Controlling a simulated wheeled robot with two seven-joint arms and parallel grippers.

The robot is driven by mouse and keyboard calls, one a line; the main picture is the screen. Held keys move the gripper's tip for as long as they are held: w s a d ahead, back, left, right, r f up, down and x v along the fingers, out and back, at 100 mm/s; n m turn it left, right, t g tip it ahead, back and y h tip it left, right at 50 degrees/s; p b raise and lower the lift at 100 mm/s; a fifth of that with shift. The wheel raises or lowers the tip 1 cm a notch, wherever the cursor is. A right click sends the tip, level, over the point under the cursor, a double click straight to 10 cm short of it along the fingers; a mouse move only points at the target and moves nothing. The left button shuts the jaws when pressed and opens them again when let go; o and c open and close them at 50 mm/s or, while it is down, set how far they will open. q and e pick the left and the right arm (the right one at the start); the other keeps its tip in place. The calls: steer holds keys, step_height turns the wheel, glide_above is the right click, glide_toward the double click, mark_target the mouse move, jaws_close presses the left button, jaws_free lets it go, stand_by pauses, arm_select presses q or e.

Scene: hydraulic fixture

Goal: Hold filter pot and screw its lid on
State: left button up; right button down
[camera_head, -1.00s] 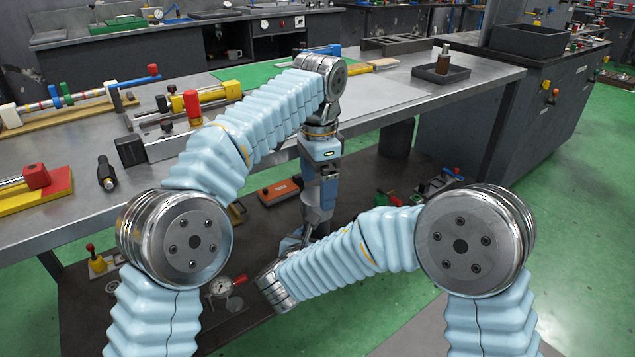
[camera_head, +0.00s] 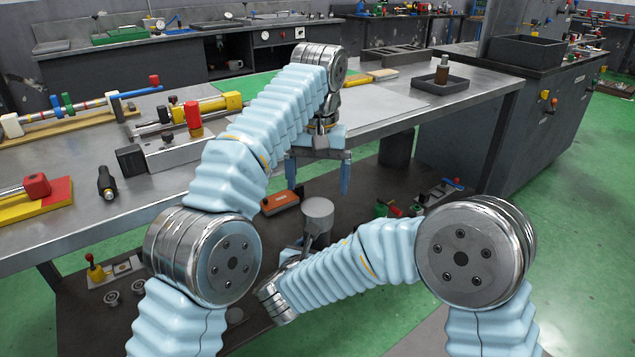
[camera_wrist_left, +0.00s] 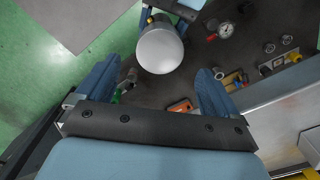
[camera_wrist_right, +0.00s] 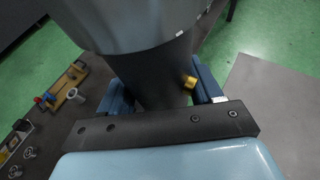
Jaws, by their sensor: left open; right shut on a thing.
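A light grey round lid-like part (camera_head: 318,207) sits above the dark pot body (camera_wrist_right: 150,72), low in front of the bench. It shows as a pale disc in the left wrist view (camera_wrist_left: 160,50) and as a wide grey cylinder in the right wrist view (camera_wrist_right: 125,25). I cannot tell how tightly it is seated. My right gripper (camera_wrist_right: 160,82) is shut around the dark body, beside a brass fitting (camera_wrist_right: 189,82). My left gripper (camera_head: 317,178) is open and empty above the grey part, pointing down, its fingers spread apart in the left wrist view (camera_wrist_left: 157,70).
The metal bench (camera_head: 385,112) holds a yellow cylinder fixture (camera_head: 220,102), a black fitting (camera_head: 106,180) and a dark tray with a bottle (camera_head: 440,84). The lower shelf holds an orange box (camera_head: 280,201), a gauge (camera_wrist_left: 225,30) and small valves. Green floor is clear at right.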

mark_target(317, 206)
arm_select(q)
steer(key=shift+f, duration=3.95)
steer(key=c, duration=1)
steer(key=o, duration=1.1)
step_height(317, 206, up, 7)
steer(key=shift+f, duration=0.2)
steer(key=shift+r, duration=0.45)
